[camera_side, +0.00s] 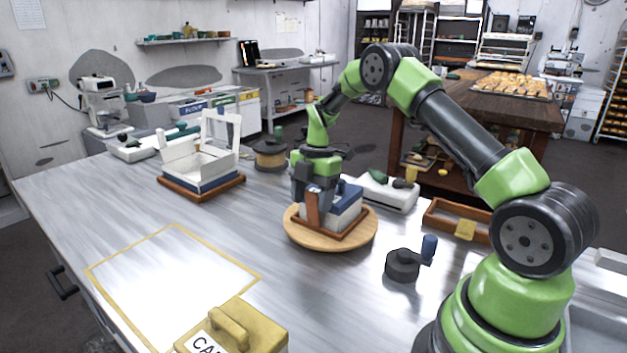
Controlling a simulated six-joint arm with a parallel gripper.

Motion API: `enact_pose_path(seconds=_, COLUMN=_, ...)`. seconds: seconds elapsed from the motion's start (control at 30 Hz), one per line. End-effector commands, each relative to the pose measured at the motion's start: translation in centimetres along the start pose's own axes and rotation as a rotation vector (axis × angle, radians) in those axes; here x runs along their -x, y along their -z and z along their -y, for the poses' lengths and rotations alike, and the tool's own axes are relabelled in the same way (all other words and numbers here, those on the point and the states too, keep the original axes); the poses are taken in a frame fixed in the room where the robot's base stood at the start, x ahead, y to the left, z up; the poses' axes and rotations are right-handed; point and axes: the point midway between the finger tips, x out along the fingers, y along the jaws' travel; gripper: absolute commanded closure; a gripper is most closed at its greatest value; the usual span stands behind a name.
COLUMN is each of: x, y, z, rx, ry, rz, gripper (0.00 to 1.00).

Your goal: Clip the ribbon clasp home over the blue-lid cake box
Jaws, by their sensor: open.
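The blue-lid cake box (345,207) has pale sides and a blue top. It sits in a brown tray (345,235) on a round wooden board (300,236). My gripper (313,200) points down at the box's left side, with its fingers close around that end. A brown upright piece (313,213) stands at the box's near left corner, between or just below the fingers; it may be the ribbon clasp, but I cannot tell for sure. My gripper is open. It hides the box's left end and part of the lid, and contact with the brown piece cannot be told.
A white open box (195,172) with an upright frame stands at back left. A black crank (403,265) with a blue handle, a brown tray (443,221) and a white tray (375,195) lie to the right. A yellow case (262,325) stands in front; the yellow-outlined area (170,285) is clear.

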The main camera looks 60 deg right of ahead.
Motion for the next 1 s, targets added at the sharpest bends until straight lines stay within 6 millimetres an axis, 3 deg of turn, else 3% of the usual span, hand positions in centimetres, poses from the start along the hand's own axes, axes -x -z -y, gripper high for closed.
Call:
enact_pose_path(seconds=0.2, x=4.6, y=-0.1, z=-0.1, rx=0.001, ry=-0.007, rz=0.004, gripper=0.38)
enact_pose_path(seconds=0.4, x=7.6, y=-0.1, z=-0.1, rx=0.001, ry=-0.005, rz=0.003, gripper=0.38)
enact_pose_path(seconds=0.8, x=8.6, y=0.0, z=0.0, rx=0.001, ry=-0.002, rz=0.001, gripper=0.38)
enact_pose_path(seconds=1.0, x=8.4, y=0.8, z=0.0, rx=-0.076, ry=0.017, rz=0.028, gripper=0.84)
